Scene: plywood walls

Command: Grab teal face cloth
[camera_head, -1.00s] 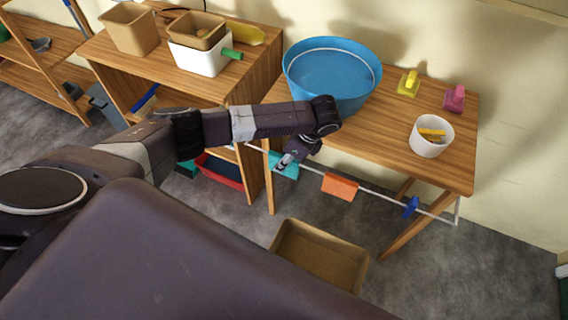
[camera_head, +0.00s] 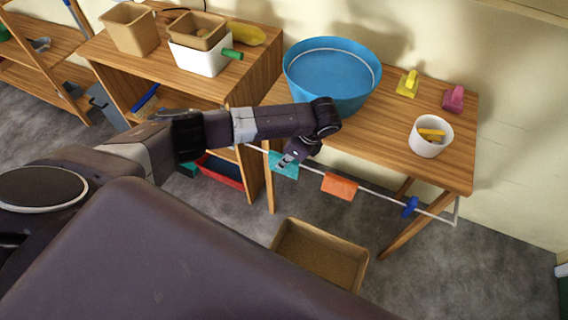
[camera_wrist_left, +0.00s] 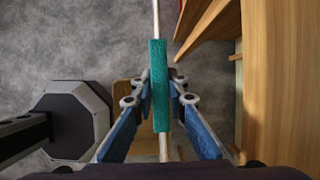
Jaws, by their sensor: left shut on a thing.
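The teal face cloth (camera_head: 284,164) hangs over the white rail (camera_head: 375,188) at the front of the table, at the rail's left part. In the left wrist view the cloth (camera_wrist_left: 159,85) shows edge-on, with the rail running along it. My left gripper (camera_head: 284,161) is at the cloth, in front of it in the head view. In the wrist view the left gripper's fingers (camera_wrist_left: 159,92) stand on both sides of the cloth and are shut on it. The cloth is still draped on the rail. My right gripper is not in view.
An orange cloth (camera_head: 340,186) and a blue cloth (camera_head: 411,207) hang further right on the rail. A blue tub (camera_head: 333,92) and a white bowl (camera_head: 430,147) stand on the table (camera_head: 390,125). A brown bin (camera_head: 320,262) is on the floor below.

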